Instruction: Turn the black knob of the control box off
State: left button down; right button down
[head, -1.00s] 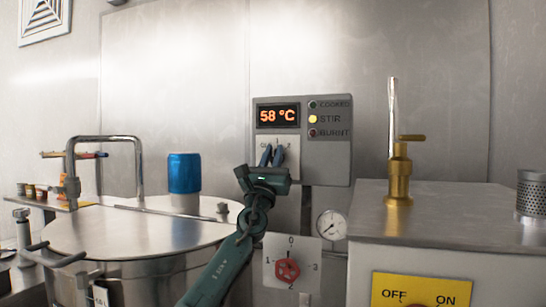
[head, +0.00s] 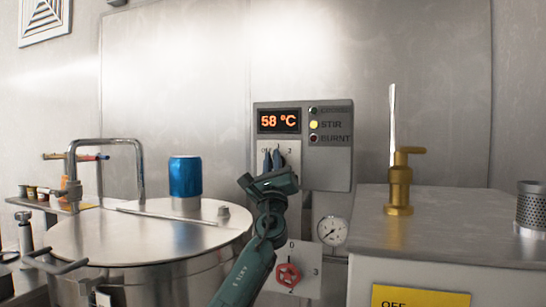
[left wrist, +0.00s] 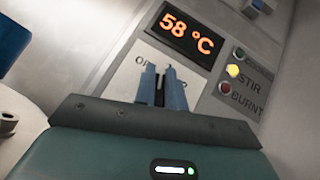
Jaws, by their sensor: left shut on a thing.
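The grey control box (head: 332,170) hangs on the wall in the middle of the head view, with an orange display reading 58 °C. Below the display is a white dial plate (head: 292,147) with markings partly covered by my fingers. My left gripper (head: 272,156) reaches up to this plate from below; its two blue-grey fingers are shut on the black knob. In the left wrist view the black knob (left wrist: 160,92) shows only as a dark sliver between the fingers. Its exact pointing is hidden. The yellow STIR lamp (head: 313,125) is lit. My right gripper is not in view.
A large steel pot (head: 140,240) with a blue can (head: 185,177) on its lid stands left. A steel cabinet (head: 460,215) with a brass valve (head: 400,185) stands right.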

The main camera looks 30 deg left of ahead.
pick_arm(q)
jog(key=shift+w+f+n+g+y+p, duration=0.2)
jog(key=shift+n+g+y, duration=0.4)
jog(key=shift+n+g, duration=0.65)
jog(key=shift+s+f+n+g+y+p, duration=0.25)
jog(key=shift+n+g+y, duration=0.5)
jog(key=shift+n, duration=0.95)
jog(key=shift+w+f+n+g+y+p, duration=0.1)
jog(key=shift+w+n+g+y+p, duration=0.25)
jog(key=shift+n+g, duration=1)
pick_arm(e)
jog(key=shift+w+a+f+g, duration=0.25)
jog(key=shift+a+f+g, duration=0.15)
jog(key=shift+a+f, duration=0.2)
pick_arm(q)
jog(key=shift+s+y, duration=0.15)
jog(key=shift+y, duration=0.15)
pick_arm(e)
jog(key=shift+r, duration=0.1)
pick_arm(q)
jog(key=c, duration=1.6)
grip_release()
jog(key=shift+r, duration=0.1)
jog(key=shift+c, duration=0.2)
jog(key=shift+o, duration=0.9)
jog(key=shift+d, duration=0.1)
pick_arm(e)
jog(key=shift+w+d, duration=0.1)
pick_arm(q)
jog(key=shift+r, duration=0.15)
